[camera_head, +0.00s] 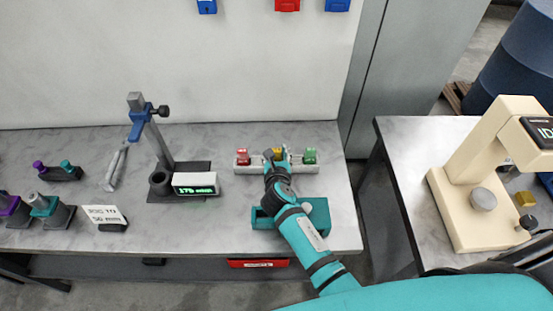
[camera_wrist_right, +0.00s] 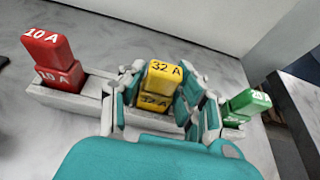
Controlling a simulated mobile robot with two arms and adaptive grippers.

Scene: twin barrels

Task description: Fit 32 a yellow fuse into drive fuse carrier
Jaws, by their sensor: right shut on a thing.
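A yellow fuse (camera_wrist_right: 163,78) marked 32 A stands in the middle of the pale grey fuse carrier (camera_wrist_right: 85,97) in the right wrist view. A second yellow 32 A marking shows on the part just below it. In the head view the yellow fuse (camera_head: 277,153) is partly hidden by my right gripper (camera_head: 275,168). In the right wrist view my right gripper (camera_wrist_right: 160,100) has its fingers on both sides of the yellow fuse, shut on it. The carrier (camera_head: 252,168) lies at the back right of the bench. My left gripper is not in view.
A red 10 A fuse (camera_wrist_right: 52,58) and a green 20 A fuse (camera_wrist_right: 245,105) stand to either side in the carrier. A teal tray (camera_head: 262,218) lies under my right arm. A stand with a display (camera_head: 195,185) is to the left. A beige machine (camera_head: 470,180) stands on the right table.

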